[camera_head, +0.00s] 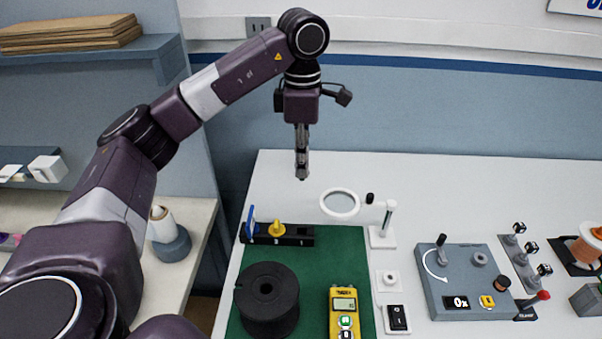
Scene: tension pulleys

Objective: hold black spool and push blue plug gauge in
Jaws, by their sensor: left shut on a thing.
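The black spool (268,298) stands upright on the green mat (340,256). The blue plug gauge (251,222) stands in the left end of a small black rack (299,236) behind the spool. My left gripper (302,176) points down behind the rack, apart from the spool and the blue gauge. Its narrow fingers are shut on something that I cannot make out. My right gripper is not in view.
A yellow plug gauge (277,228) stands beside the blue one. A yellow meter (344,312) lies right of the spool. A ring magnifier (340,203) stands behind the mat. A grey crank box (476,281) is farther right. The table's back right is clear.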

